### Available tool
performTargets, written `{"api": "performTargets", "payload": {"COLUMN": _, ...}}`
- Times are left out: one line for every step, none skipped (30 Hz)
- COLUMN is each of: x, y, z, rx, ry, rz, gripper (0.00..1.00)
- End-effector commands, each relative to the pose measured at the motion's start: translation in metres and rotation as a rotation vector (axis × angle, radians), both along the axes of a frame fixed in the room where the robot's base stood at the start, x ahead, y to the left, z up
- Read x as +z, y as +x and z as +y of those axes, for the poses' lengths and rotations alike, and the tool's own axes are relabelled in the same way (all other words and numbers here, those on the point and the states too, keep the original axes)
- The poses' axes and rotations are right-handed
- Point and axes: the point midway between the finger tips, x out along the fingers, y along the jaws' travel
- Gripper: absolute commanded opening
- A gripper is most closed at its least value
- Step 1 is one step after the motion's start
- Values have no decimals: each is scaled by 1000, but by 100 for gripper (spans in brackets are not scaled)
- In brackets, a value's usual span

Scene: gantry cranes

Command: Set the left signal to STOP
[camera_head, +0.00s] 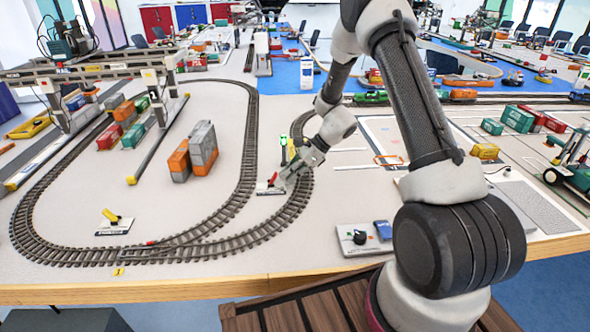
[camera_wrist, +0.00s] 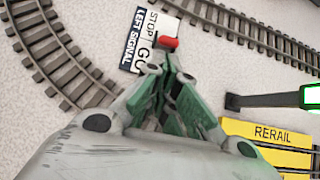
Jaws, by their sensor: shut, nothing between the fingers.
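The left signal's label plate (camera_wrist: 134,52) shows in the wrist view, with LEFT SIGNAL in white on black beside STOP and GO. A red lever knob (camera_wrist: 168,42) stands at the plate's edge near these words; I cannot tell which position the lever is in. My gripper (camera_wrist: 176,70) is shut and empty, its green fingertips just short of the red knob; I cannot tell if they touch. In the head view my gripper (camera_head: 283,181) is low beside the plate (camera_head: 267,191), inside the track's curve. A signal mast (camera_head: 283,150) shows green lights behind it.
Curved track (camera_head: 300,197) runs close to the right of my gripper. A yellow RERAIL sign (camera_wrist: 268,133) and a dark arm with a lit green lamp (camera_wrist: 311,96) lie at the right in the wrist view.

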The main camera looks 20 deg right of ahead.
Motion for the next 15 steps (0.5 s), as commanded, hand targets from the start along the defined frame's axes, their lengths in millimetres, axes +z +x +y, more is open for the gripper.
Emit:
{"api": "performTargets", "payload": {"x": -1, "y": 0, "z": 1, "rx": 0, "ry": 0, "rz": 0, "gripper": 0}}
{"api": "performTargets", "payload": {"x": -1, "y": 0, "z": 1, "rx": 0, "ry": 0, "rz": 0, "gripper": 0}}
{"api": "performTargets", "payload": {"x": -1, "y": 0, "z": 1, "rx": 0, "ry": 0, "rz": 0, "gripper": 0}}
{"api": "performTargets", "payload": {"x": -1, "y": 0, "z": 1, "rx": 0, "ry": 0, "rz": 0, "gripper": 0}}
{"api": "performTargets", "payload": {"x": 0, "y": 0, "z": 1, "rx": 0, "ry": 0, "rz": 0, "gripper": 0}}
{"api": "performTargets", "payload": {"x": 0, "y": 0, "z": 1, "rx": 0, "ry": 0, "rz": 0, "gripper": 0}}
{"api": "performTargets", "payload": {"x": 0, "y": 0, "z": 1, "rx": 0, "ry": 0, "rz": 0, "gripper": 0}}
{"api": "performTargets", "payload": {"x": 0, "y": 0, "z": 1, "rx": 0, "ry": 0, "rz": 0, "gripper": 0}}
{"api": "performTargets", "payload": {"x": 0, "y": 0, "z": 1, "rx": 1, "ry": 0, "rz": -1, "gripper": 0}}
{"api": "performTargets", "payload": {"x": 0, "y": 0, "z": 1, "rx": 1, "ry": -1, "rz": 0, "gripper": 0}}
{"api": "performTargets", "payload": {"x": 0, "y": 0, "z": 1, "rx": 1, "ry": -2, "rz": 0, "gripper": 0}}
{"api": "performTargets", "payload": {"x": 0, "y": 0, "z": 1, "rx": 1, "ry": -5, "rz": 0, "gripper": 0}}
{"api": "performTargets", "payload": {"x": 0, "y": 0, "z": 1, "rx": 2, "ry": -8, "rz": 1, "gripper": 0}}
{"api": "performTargets", "payload": {"x": 1, "y": 0, "z": 2, "rx": 2, "ry": -13, "rz": 2, "gripper": 0}}
{"api": "performTargets", "payload": {"x": 2, "y": 0, "z": 2, "rx": 3, "ry": -21, "rz": 3, "gripper": 0}}
